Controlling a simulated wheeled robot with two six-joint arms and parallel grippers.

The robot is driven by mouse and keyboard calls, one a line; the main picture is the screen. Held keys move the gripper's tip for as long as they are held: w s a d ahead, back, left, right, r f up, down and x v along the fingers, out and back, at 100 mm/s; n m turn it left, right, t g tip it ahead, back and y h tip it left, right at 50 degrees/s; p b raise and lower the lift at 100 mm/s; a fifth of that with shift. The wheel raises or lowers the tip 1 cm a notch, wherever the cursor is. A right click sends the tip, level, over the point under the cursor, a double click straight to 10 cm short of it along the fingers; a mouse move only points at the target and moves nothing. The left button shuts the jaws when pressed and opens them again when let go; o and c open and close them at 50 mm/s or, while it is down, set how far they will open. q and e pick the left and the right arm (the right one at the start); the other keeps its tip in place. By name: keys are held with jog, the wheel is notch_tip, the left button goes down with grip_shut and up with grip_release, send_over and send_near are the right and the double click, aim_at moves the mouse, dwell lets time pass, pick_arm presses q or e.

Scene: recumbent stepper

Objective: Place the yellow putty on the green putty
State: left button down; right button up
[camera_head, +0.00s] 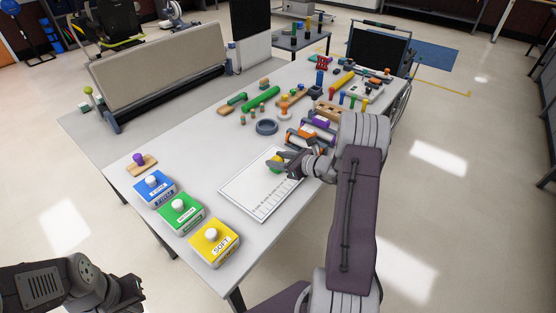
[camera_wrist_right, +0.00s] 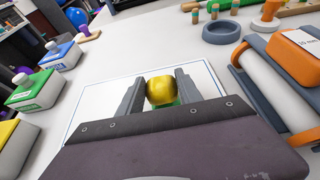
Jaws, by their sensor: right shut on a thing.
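The yellow putty (camera_wrist_right: 160,91) is a shiny rounded lump between the two fingers of my right gripper (camera_wrist_right: 161,84), which is shut on it. It also shows small in the head view (camera_head: 276,154), partly hidden by the gripper. A bit of green putty (camera_wrist_right: 168,104) shows just below the yellow lump, over the white sheet; whether the two touch I cannot tell. My left gripper (camera_head: 130,291) is at the lower left of the head view, away from the table; its finger opening is not clear.
A white printed sheet (camera_head: 250,204) lies under the right gripper. Blue (camera_head: 155,190), green (camera_head: 181,216) and yellow (camera_head: 214,245) boxes with white knobs stand to the left. A grey ring dish (camera_head: 266,127) and rollers (camera_head: 303,139) lie beyond the sheet.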

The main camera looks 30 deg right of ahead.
jog(key=shift+f, duration=0.3)
jog(key=o, duration=1.4)
jog(key=shift+r, duration=0.1)
jog(key=shift+c, duration=0.2)
